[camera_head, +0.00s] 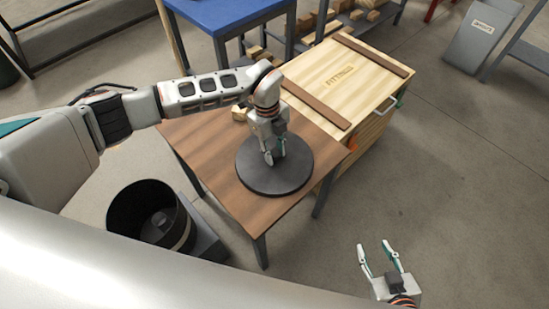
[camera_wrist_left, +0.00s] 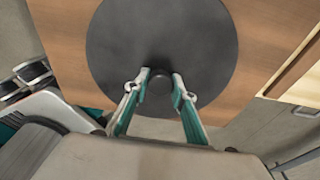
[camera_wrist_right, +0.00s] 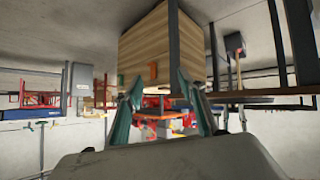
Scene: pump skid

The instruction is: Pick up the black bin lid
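The black bin lid (camera_head: 259,181), a flat dark round disc, lies on the brown wooden table (camera_head: 205,150). It fills the upper middle of the left wrist view (camera_wrist_left: 190,35). My left gripper (camera_head: 274,160) points down at the lid's middle. In the left wrist view its two fingertips (camera_wrist_left: 160,77) stand on either side of the lid's small dark knob (camera_wrist_left: 160,85). I cannot tell whether they press on it. My right gripper (camera_head: 378,252) is open and empty, low at the right of the head view, away from the table. The black bin (camera_head: 180,230) stands uncovered on the floor beside the table.
A wooden crate (camera_head: 340,75) with brown battens stands against the table's far right side. A blue-topped table (camera_head: 225,12) is behind. A small wooden block (camera_head: 239,114) lies near the table's back edge. The floor (camera_head: 450,180) at right is clear.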

